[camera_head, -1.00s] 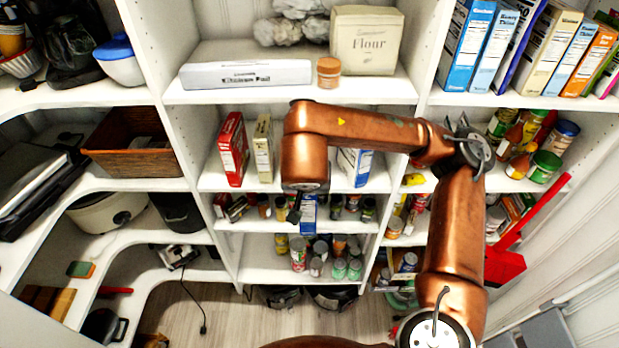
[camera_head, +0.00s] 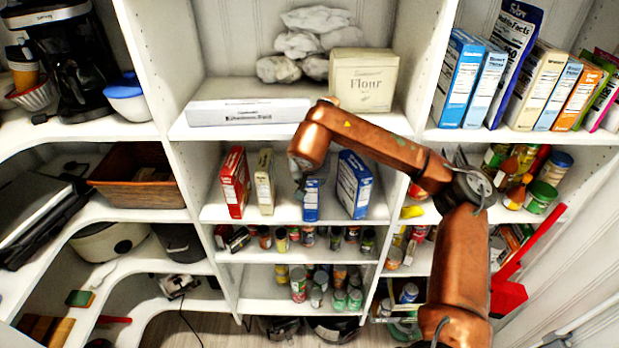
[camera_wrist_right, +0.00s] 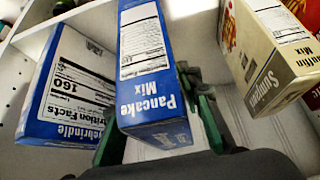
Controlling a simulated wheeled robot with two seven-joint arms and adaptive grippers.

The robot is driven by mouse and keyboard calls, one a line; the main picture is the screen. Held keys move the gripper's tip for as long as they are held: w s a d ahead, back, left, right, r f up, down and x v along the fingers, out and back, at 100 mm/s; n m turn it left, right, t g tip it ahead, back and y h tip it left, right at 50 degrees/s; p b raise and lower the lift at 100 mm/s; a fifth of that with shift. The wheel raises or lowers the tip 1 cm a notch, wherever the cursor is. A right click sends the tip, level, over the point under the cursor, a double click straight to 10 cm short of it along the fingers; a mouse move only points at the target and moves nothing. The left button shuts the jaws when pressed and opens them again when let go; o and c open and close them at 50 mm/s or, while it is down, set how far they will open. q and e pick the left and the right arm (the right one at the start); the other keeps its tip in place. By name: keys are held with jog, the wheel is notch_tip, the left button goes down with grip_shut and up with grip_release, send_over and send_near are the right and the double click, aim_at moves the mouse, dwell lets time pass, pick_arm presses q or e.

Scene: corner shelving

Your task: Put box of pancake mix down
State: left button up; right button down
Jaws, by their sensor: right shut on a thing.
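The blue pancake mix box (camera_head: 311,200) is upright at the middle shelf (camera_head: 248,213), between a cream box (camera_head: 264,180) and a larger blue box (camera_head: 354,184). I cannot tell whether its base touches the shelf. In the right wrist view the pancake mix box (camera_wrist_right: 146,75) sits between the green fingers of my right gripper (camera_wrist_right: 160,115), which is shut on it. The larger blue box (camera_wrist_right: 68,90) is close on one side there, and a cream muffin mix box (camera_wrist_right: 268,50) stands apart on the other. In the head view my arm largely hides the right gripper. My left gripper is out of view.
A red box (camera_head: 235,182) stands left of the cream box. Small jars and cans fill the shelves below. Some free room shows between the cream and pancake mix boxes.

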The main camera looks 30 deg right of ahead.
jog(key=shift+w+d+f+p, duration=0.2)
jog(key=shift+w+d+f, duration=0.15)
jog(key=shift+w, duration=0.2)
jog(key=shift+w+d+f+p, duration=0.2)
jog(key=shift+w+d+f, duration=0.1)
jog(key=shift+w, duration=0.2)
jog(key=shift+f, duration=0.1)
jog(key=c, duration=1.4)
grip_release()
jog(key=shift+f, duration=0.1)
